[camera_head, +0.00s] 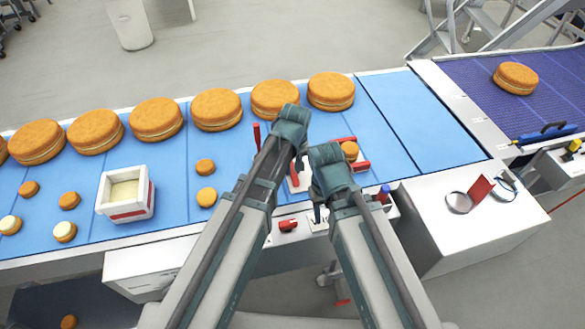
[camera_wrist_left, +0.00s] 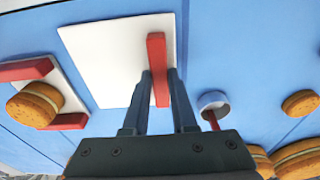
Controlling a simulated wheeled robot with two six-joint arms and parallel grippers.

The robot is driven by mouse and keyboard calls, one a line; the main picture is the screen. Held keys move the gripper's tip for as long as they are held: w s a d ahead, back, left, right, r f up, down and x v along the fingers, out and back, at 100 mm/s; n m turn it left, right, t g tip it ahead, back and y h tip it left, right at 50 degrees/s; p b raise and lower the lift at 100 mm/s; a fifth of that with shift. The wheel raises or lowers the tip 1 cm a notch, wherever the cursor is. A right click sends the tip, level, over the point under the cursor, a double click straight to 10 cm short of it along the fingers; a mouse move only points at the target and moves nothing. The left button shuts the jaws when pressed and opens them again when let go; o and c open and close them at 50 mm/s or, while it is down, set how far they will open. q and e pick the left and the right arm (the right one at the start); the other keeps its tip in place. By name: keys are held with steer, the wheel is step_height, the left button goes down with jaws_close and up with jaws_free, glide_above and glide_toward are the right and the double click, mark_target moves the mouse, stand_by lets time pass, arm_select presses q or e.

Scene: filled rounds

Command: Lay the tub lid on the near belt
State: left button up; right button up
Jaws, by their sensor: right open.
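The tub lid is a white square plate with a red bar handle; in the left wrist view the lid (camera_wrist_left: 105,50) fills the upper middle. My left gripper (camera_wrist_left: 160,75) has its fingers close on both sides of the red handle, shut on it. In the head view my left gripper (camera_head: 298,165) is over the blue near belt (camera_head: 385,105), with a small part of the white lid (camera_head: 294,186) showing below it. Whether the lid touches the belt is hidden. My right gripper (camera_head: 318,212) is open and empty near the belt's front edge. The open white tub (camera_head: 127,212) with pale filling stands on the belt at left.
Large rounds (camera_head: 217,108) line the belt's back edge; small rounds (camera_head: 206,197) lie nearer. A red-sided holder with a small round (camera_head: 350,151) is just right of the left gripper. A purple belt (camera_head: 480,90) is at far right. The blue belt's right end is clear.

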arm_select(q)
steer(key=o, duration=0.4)
steer(key=shift+r, duration=0.1)
arm_select(e)
steer(key=shift+r, duration=0.1)
arm_select(q)
step_height(320, 180, up, 12)
steer(key=s+p, duration=0.1)
steer(key=p, duration=1.1)
steer(key=s+a+m+g, duration=0.1)
steer(key=s+m, duration=0.6)
steer(key=s, duration=0.7)
steer(key=shift+a+g+y, duration=0.3)
steer(key=shift+a+y, duration=0.1)
arm_select(e)
step_height(320, 180, up, 12)
step_height(320, 180, down, 7)
steer(key=b, duration=0.7)
arm_select(q)
step_height(320, 180, down, 7)
arm_select(e)
steer(key=shift+r, duration=0.1)
